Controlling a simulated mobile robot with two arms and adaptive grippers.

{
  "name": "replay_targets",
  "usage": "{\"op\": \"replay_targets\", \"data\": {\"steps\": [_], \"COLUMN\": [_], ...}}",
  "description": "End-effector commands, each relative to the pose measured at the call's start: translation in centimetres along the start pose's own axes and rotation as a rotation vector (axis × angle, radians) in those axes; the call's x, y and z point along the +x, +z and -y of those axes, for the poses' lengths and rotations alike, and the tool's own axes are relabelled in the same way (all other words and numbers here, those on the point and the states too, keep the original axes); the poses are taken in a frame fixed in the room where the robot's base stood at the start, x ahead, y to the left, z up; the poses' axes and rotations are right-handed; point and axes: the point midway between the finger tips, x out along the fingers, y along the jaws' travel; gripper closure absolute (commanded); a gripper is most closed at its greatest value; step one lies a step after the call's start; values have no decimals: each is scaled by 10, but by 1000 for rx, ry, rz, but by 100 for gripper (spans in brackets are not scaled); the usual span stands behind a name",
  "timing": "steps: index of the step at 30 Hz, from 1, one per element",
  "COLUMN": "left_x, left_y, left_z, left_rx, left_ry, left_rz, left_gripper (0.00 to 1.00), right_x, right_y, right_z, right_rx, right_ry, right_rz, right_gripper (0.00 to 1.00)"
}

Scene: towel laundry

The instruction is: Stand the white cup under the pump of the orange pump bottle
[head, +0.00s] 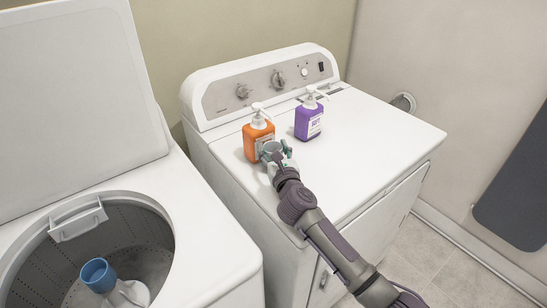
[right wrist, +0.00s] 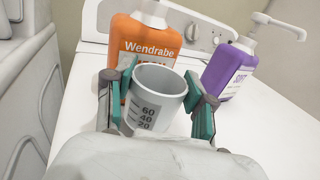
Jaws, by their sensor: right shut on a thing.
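The orange pump bottle (head: 258,138) stands on top of the dryer with its white pump (head: 258,112) above it. It also shows in the right wrist view (right wrist: 145,40), labelled "Wendrabe", with its pump top cut off by the frame. The white cup (right wrist: 156,100) is upright with 20, 40 and 60 marks. It is between the green fingers of my right gripper (right wrist: 158,105), which is shut on it. In the head view my right gripper (head: 276,158) is just in front of the orange bottle and mostly hides the cup. My left gripper is not in view.
A purple pump bottle (head: 308,120) stands to the right of the orange one, also in the right wrist view (right wrist: 230,68). The dryer top (head: 375,135) is clear to the right.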

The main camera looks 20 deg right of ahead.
Motion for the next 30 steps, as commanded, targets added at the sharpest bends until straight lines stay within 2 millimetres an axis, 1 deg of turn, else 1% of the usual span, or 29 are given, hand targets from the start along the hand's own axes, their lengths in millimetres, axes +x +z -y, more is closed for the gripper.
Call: {"op": "replay_targets", "data": {"steps": [1, 4, 13, 17, 18, 20, 21, 22, 30], "left_x": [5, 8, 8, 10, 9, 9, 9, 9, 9], "left_y": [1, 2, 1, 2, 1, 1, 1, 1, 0], "left_z": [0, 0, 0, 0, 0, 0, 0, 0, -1], "left_rx": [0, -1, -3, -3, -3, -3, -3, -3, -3], "left_ry": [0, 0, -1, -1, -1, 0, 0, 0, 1], "left_rz": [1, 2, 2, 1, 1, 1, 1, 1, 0], "left_gripper": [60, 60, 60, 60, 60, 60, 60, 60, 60], "right_x": [0, 0, 0, 0, 0, 0, 0, 0, 0], "right_y": [-13, -22, -23, -28, -26, -26, -26, -26, -26], "right_z": [0, 0, 0, 0, 0, 0, 0, 0, 0], "right_rx": [2, 1, 1, 1, 1, 1, 1, 1, 1], "right_ry": [0, 1, 1, 0, 0, 0, 0, 0, 0], "right_rz": [-3, -2, 0, -1, -1, -1, -1, -1, 0], "right_gripper": [66, 66, 66, 67, 41, 31, 24, 20, 20]}}
